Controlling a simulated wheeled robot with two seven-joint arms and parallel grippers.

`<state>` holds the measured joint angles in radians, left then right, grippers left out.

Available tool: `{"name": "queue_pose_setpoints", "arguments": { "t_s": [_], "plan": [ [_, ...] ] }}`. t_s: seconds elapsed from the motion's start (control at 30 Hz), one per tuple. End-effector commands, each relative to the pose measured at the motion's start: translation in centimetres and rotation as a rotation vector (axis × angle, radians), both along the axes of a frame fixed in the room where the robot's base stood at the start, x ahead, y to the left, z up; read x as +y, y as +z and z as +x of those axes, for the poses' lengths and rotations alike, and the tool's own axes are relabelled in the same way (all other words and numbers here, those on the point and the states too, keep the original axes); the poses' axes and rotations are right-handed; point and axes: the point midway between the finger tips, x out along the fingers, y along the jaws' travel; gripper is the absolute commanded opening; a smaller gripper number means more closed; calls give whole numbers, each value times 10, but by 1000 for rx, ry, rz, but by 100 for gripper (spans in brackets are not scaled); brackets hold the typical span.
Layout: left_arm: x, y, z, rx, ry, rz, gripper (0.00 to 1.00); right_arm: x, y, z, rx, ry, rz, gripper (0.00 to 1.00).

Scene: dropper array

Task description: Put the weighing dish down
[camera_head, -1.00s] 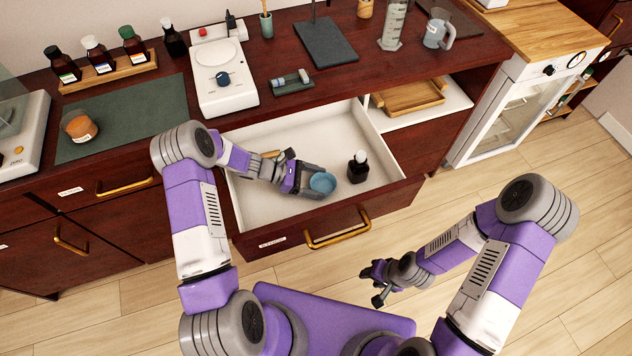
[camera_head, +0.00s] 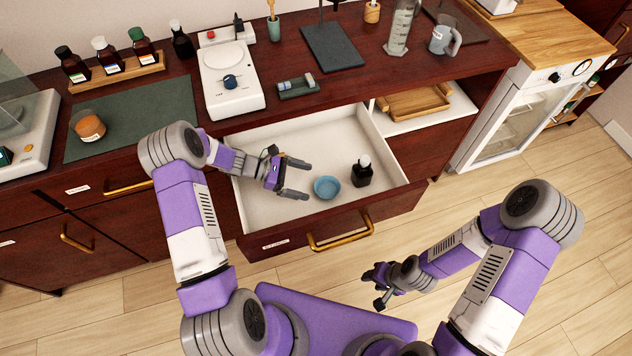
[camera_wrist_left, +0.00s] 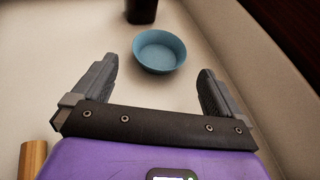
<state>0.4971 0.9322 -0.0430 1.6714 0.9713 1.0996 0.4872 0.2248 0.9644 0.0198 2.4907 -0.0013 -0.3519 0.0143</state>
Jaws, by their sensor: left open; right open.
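The blue weighing dish (camera_head: 327,187) sits upright on the white floor of the open drawer (camera_head: 290,215). It also shows in the left wrist view (camera_wrist_left: 159,51), just beyond the fingertips and apart from them. My left gripper (camera_head: 305,180) is inside the drawer, to the left of the dish, with its fingers spread and nothing between them. Its two fingers show in the left wrist view (camera_wrist_left: 158,80). My right gripper (camera_head: 378,286) is open and empty above the wooden floor, in front of the drawer.
A dark bottle (camera_head: 362,171) stands in the drawer just right of the dish. A wooden piece (camera_wrist_left: 32,158) lies at the lower left of the left wrist view. The drawer's front wall (camera_head: 330,225) and side walls stand around the arm. A stirrer plate (camera_head: 230,85) is on the bench behind.

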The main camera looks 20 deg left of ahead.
Motion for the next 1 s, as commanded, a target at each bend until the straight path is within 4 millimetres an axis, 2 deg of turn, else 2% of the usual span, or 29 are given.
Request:
{"name": "queue_pose_setpoints", "arguments": {
  "t_s": [0.1, 0.33, 1.0],
  "plan": [
    [23, 11, -4, -1, 3, 1, 100, 0, 5, 0, 0, 0, 0, 43],
    [49, 21, -10, -1, 1, -1, 100, 0, 8, 0, 0, 0, 0, 43],
    [53, 24, -11, 1, -1, -1, 100, 0, 9, 0, 0, 0, 0, 43]
  ]
}}
